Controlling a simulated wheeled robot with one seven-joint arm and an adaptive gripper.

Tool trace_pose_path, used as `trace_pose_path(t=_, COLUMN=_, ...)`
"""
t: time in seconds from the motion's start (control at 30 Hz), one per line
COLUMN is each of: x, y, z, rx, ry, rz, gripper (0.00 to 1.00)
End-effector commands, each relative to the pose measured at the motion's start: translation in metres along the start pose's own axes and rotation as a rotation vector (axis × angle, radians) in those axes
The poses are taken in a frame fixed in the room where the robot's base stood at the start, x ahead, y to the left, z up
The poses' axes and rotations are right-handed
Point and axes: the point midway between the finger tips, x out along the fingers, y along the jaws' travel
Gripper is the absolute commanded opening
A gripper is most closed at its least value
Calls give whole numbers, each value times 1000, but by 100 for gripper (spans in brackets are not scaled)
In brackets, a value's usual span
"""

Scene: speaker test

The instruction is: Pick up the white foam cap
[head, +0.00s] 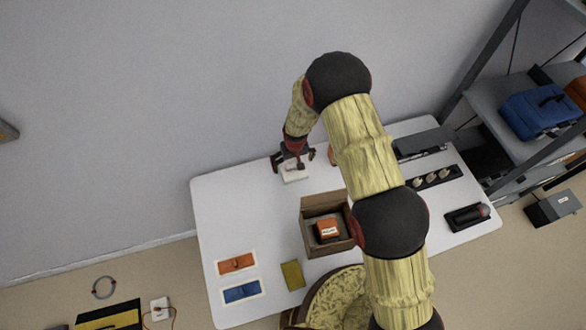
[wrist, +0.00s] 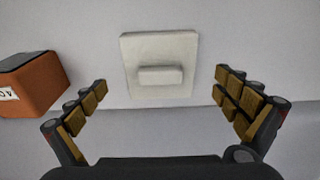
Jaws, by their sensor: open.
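The white foam cap (wrist: 160,50) is a square slab with a small raised block on its face. It lies on the white table (head: 222,215) near the back edge. In the head view the cap (head: 294,175) shows just below my gripper (head: 293,160), which partly hides it. In the wrist view my gripper (wrist: 165,98) is open and empty, with its fingers spread to either side of the cap. The cap lies between and somewhat beyond the fingertips. I cannot tell the remaining height above it.
An orange box (wrist: 35,85) with a white label stands left of the cap in the wrist view. Orange (head: 236,264) and blue (head: 242,291) pads lie front left. A black tray (head: 433,178) lies right. The table's left part is clear.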

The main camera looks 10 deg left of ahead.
Motion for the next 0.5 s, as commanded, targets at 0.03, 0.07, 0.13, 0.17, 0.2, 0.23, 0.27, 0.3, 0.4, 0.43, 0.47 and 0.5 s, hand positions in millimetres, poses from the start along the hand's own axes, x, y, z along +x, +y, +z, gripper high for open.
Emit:
trace_pose_path(t=0.03, x=8, y=1, z=0, rx=0, ry=-2, rz=0, gripper=100)
trace_pose_path(t=0.07, x=12, y=1, z=0, rx=0, ry=-2, rz=0, gripper=100)
trace_pose_path(t=0.13, x=19, y=0, z=0, rx=0, ry=0, rz=0, gripper=100)
trace_pose_path(t=0.17, x=22, y=0, z=0, rx=0, ry=0, rz=0, gripper=100)
trace_pose_path(t=0.2, x=25, y=0, z=0, rx=0, ry=0, rz=0, gripper=100)
trace_pose_path(t=0.23, x=26, y=0, z=0, rx=0, ry=0, rz=0, gripper=100)
trace_pose_path(t=0.27, x=27, y=0, z=0, rx=0, ry=0, rz=0, gripper=100)
trace_pose_path(t=0.3, x=28, y=0, z=-1, rx=0, ry=1, rz=0, gripper=100)
trace_pose_path(t=0.4, x=28, y=0, z=-1, rx=0, ry=1, rz=0, gripper=100)
trace_pose_path(t=0.43, x=28, y=0, z=-1, rx=0, ry=1, rz=0, gripper=100)
trace_pose_path(t=0.47, x=28, y=0, z=0, rx=0, ry=1, rz=0, gripper=100)
trace_pose_path(t=0.5, x=28, y=0, z=0, rx=0, ry=1, rz=0, gripper=100)
